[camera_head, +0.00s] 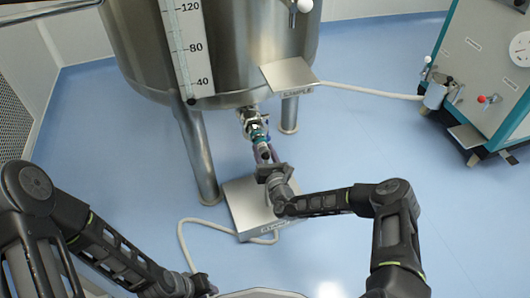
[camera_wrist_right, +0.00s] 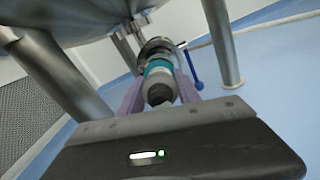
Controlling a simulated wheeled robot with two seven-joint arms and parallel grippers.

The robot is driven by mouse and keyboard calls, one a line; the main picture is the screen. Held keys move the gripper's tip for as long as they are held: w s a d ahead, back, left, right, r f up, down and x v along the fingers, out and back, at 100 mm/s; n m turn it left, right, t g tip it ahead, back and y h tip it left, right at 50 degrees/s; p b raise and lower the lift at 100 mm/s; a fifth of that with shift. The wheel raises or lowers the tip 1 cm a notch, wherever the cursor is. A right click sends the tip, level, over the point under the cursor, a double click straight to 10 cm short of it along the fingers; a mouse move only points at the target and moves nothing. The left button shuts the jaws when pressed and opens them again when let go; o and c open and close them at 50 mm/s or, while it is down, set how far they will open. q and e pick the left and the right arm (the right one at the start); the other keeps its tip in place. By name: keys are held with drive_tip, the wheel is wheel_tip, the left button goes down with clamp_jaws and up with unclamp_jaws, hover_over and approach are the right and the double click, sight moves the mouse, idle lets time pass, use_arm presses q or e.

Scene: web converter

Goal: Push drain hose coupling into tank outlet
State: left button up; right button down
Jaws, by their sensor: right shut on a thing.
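The steel tank (camera_head: 225,50) stands on legs, with its metal outlet (camera_head: 246,115) low at the front. The outlet also shows in the right wrist view (camera_wrist_right: 153,47). The teal and dark grey coupling (camera_head: 260,136) is in line with the outlet and right against its mouth; I cannot tell how deep it sits. My right gripper (camera_head: 264,156) is shut on the coupling, its pale purple fingers on both sides of the coupling (camera_wrist_right: 158,84) in the right wrist view. My left gripper (camera_head: 203,284) is low at the bottom edge, away from the tank; its jaws are unclear.
A blue valve handle (camera_wrist_right: 193,68) is beside the outlet. A steel floor plate (camera_head: 250,205) with a pale hose (camera_head: 190,250) lies below. A sample shelf (camera_head: 288,74) juts out, its hose running to a cabinet (camera_head: 485,75). Tank legs (camera_head: 199,155) flank the outlet.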

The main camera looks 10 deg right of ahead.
drive_tip(key=shift+w, duration=0.75)
idle(0.4)
drive_tip(key=c, duration=0.8)
unclamp_jaws()
drive_tip(key=shift+o, duration=0.2)
drive_tip(key=shift+s, duration=0.4)
drive_tip(key=s+p, duration=0.1)
drive_tip(key=s, duration=0.2)
drive_tip(key=s+p, duration=0.2)
drive_tip(key=s, duration=0.1)
drive_tip(key=shift+s+d+r, duration=0.15)
drive_tip(key=shift+d, duration=0.05)
drive_tip(key=shift+s, duration=0.4)
